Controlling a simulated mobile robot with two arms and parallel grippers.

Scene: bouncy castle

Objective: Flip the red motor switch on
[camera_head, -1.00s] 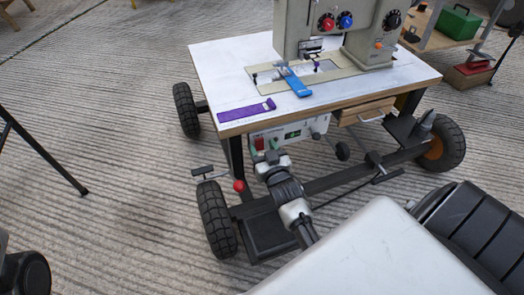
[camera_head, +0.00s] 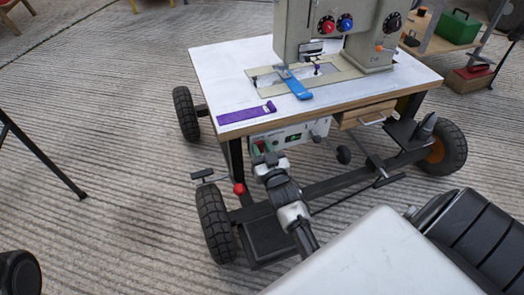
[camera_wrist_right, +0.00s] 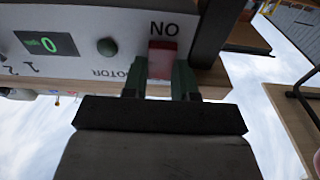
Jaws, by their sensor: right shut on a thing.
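The red motor switch (camera_wrist_right: 162,60) is on the pale control panel (camera_wrist_right: 75,35) under the sewing table. In the head view my right gripper (camera_head: 264,152) is at the left end of the panel (camera_head: 303,134) and hides most of the switch. Whether the switch is on or off cannot be told. My left gripper is not in view.
The sewing table (camera_head: 225,75) overhangs the panel and carries a large sewing machine (camera_head: 372,45). A red knob (camera_head: 239,188) on a lever, a wooden drawer (camera_head: 362,115) and black wheels (camera_head: 216,222) are near my right arm. The ridged floor at left is mostly clear.

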